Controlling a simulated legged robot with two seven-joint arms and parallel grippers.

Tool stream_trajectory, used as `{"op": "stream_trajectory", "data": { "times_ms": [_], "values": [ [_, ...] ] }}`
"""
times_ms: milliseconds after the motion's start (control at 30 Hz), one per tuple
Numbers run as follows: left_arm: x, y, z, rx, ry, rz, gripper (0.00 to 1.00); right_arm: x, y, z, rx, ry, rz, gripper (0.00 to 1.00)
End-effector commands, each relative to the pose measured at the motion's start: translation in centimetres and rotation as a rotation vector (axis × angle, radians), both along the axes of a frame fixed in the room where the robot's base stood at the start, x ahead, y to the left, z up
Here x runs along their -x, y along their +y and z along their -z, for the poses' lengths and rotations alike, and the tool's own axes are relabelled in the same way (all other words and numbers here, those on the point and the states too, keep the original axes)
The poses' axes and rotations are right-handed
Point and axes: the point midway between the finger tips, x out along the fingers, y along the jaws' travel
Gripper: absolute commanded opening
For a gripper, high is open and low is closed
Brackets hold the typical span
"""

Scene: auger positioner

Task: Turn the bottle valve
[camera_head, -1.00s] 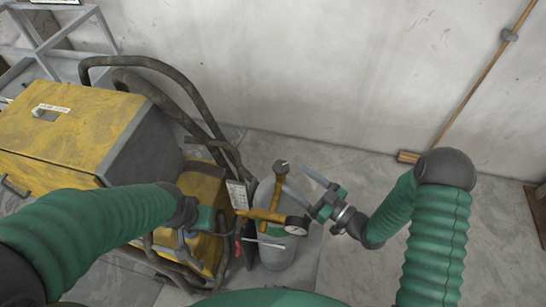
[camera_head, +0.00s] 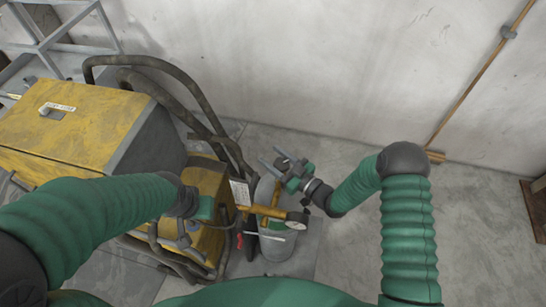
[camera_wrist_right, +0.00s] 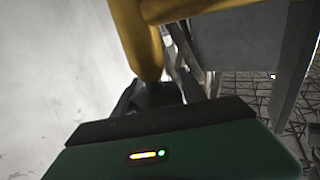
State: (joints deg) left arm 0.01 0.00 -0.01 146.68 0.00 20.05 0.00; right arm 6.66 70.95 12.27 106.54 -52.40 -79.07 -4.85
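A grey gas bottle (camera_head: 278,246) stands upright on the floor beside the yellow machine. A yellow fitting (camera_head: 262,210) with a round white gauge (camera_head: 298,217) sits at its top. My right gripper (camera_head: 271,162) is over the fitting's upper end, its two fingers spread and pointing left; it hides the dark knob there. In the right wrist view the yellow stem (camera_wrist_right: 140,40) ends in a dark piece (camera_wrist_right: 155,94) between the open fingers; contact cannot be told. My left gripper (camera_head: 207,210) is by the machine's right side; its fingers are not clear.
The yellow machine (camera_head: 70,125) with dark hoses (camera_head: 190,95) fills the left. A pale wall (camera_head: 290,60) stands close behind. A label card (camera_head: 240,193) hangs by the bottle.

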Motion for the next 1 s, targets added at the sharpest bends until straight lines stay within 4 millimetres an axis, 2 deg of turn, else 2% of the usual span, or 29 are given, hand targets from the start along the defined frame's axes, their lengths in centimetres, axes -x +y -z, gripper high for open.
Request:
{"op": "stream_trajectory", "data": {
  "times_ms": [33, 200, 300, 433, 633, 967, 1000],
  "values": [
    [0.0, 0.0, 0.0, 0.0, 0.0, 0.0, 0.36, 0.1, 0.1, 0.0, -0.001, 0.001, -0.003, 0.38],
    [0.0, 0.0, 0.0, 0.0, 0.0, 0.0, 0.36, 0.2, 0.0, 0.0, -0.001, 0.002, -0.004, 0.16],
    [0.0, 0.0, 0.0, 0.0, 0.0, 0.0, 0.36, 0.2, 0.0, 0.0, -0.001, 0.002, -0.002, 0.06],
    [0.0, 0.0, 0.3, 0.0, 0.0, 0.0, 0.36, 0.2, 0.0, 0.2, -0.001, 0.002, 0.014, 0.07],
    [0.0, 0.0, 1.6, 0.0, 0.0, 0.0, 0.36, -0.1, -0.3, 0.3, -0.001, 0.002, 0.148, 0.07],
    [0.0, 0.0, 1.6, 0.0, 0.0, 0.0, 0.36, -0.1, -0.5, 0.2, 0.003, 0.004, 0.184, 0.07],
    [0.0, 0.0, 1.6, 0.0, 0.0, 0.0, 0.36, -0.1, -0.5, 0.2, 0.003, 0.004, 0.184, 0.49]
  ]
}}
